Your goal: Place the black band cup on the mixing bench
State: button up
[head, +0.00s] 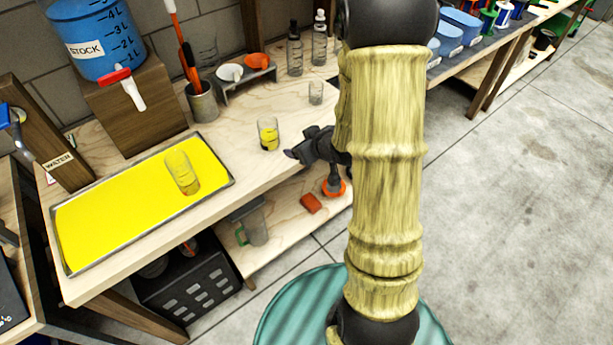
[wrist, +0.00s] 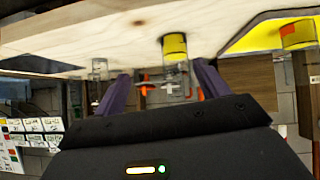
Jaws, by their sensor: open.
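A clear cup with yellow in its lower part (head: 268,137) stands upright on the light wooden bench (head: 235,168), right of the yellow tray. A thin dark line shows around it, but the band is too small to be sure of. My gripper (head: 297,153) is just right of this cup, pointing at it. In the wrist view, where the scene is upside down, the cup (wrist: 175,48) is ahead, between the open fingers (wrist: 165,82) and apart from them. Another clear cup (head: 182,173) stands in the yellow tray; it also shows in the wrist view (wrist: 298,36). I cannot tell which bench is the mixing bench.
The yellow tray (head: 225,187) covers the bench's left part. A small clear glass (head: 316,93), a grey tool pot (head: 202,103), bottles (head: 295,55) and a small rack (head: 245,76) stand farther back. A blue stock tank (head: 90,40) stands on a wooden block. Another bench (head: 455,68) is at upper right.

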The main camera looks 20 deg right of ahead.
jog(key=s+a+r+m+g+h, duration=0.1)
jog(key=s+a+r+m+g, duration=0.1)
jog(key=s, duration=0.6)
jog(key=s+a+r+m+g+h, duration=0.1)
jog(key=s+a+r+m+g, duration=0.1)
jog(key=s, duration=0.7)
notch_tip(320, 180, up, 2)
jog(key=a+g, duration=0.1)
jog(key=g, duration=0.2)
jog(key=shift+w+a, duration=0.1)
jog(key=shift+a, duration=0.05)
